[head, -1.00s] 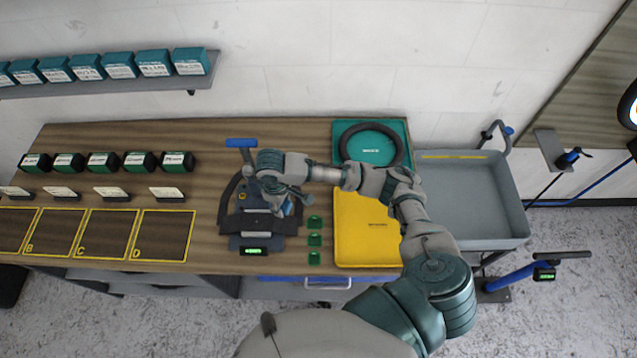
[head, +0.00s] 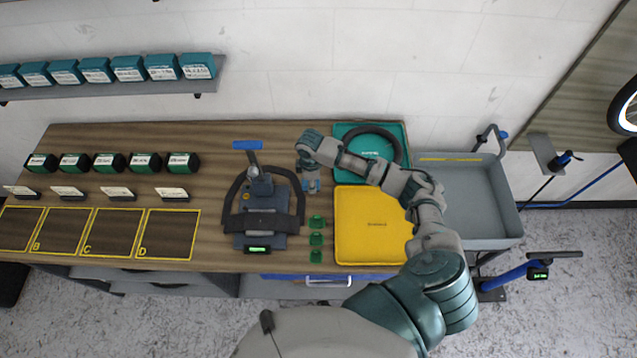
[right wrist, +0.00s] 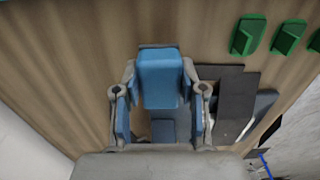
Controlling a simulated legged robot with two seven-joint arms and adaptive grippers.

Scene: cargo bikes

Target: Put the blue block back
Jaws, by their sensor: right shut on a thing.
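My right gripper (head: 311,186) is above the wooden bench, between the grey clamp-like stand (head: 266,222) and the teal tray. It is shut. A blue block (right wrist: 160,78) shows between its blue-padded fingers in the right wrist view; the fingers partly hide it, and similar colours blur the edges between block and pads. In the head view only a small patch of blue shows at the fingertips. The stand has a blue-topped post and a green-lit display. My left gripper is not in view.
Several green holders (head: 316,239) stand in a column right of the stand. A yellow tray (head: 376,225) and a teal tray with a black ring (head: 341,131) lie further right. Dark-green boxes (head: 110,162) and marked squares (head: 167,234) are at left. A grey bin (head: 477,205) stands right of the bench.

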